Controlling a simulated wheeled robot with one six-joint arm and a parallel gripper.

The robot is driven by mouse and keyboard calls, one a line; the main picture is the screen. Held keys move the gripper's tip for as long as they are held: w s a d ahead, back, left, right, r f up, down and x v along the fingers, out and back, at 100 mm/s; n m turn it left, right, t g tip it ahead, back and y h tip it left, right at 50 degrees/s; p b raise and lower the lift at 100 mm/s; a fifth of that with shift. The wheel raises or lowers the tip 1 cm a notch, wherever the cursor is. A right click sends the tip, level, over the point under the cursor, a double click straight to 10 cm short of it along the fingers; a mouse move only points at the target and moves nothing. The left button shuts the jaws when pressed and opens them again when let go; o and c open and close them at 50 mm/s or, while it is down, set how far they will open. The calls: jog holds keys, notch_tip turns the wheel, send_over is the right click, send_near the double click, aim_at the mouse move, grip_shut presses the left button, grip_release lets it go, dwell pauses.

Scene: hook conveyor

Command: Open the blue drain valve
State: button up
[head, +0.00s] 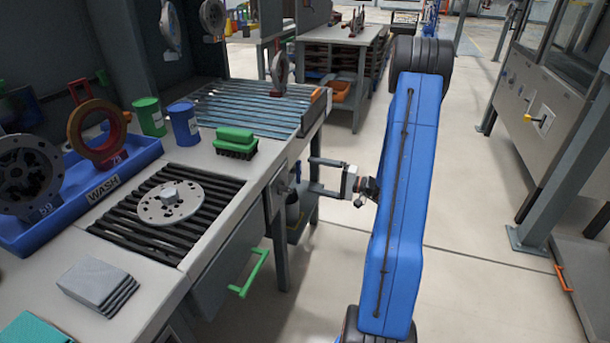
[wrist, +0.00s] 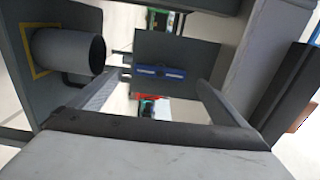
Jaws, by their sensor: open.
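The blue valve handle (wrist: 160,72) shows in the wrist view as a flat blue bar lying across a dark grey plate. In the wrist view my gripper (wrist: 163,80) is open and empty, with the blue handle ahead between the fingers. The handle looks apart from both fingers; the exact distance is hard to tell.
A grey cylinder (wrist: 68,51) sits left of the plate in the wrist view. The bench (head: 130,305) carries a blue wash tray (head: 120,172), a flange disc (head: 170,202) on a slatted grate and a green brush (head: 236,138). A green drawer handle (head: 250,273) projects below.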

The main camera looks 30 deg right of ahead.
jog(key=v, duration=1)
jog(key=shift+s+d, duration=0.2)
jog(key=shift+s, duration=0.05)
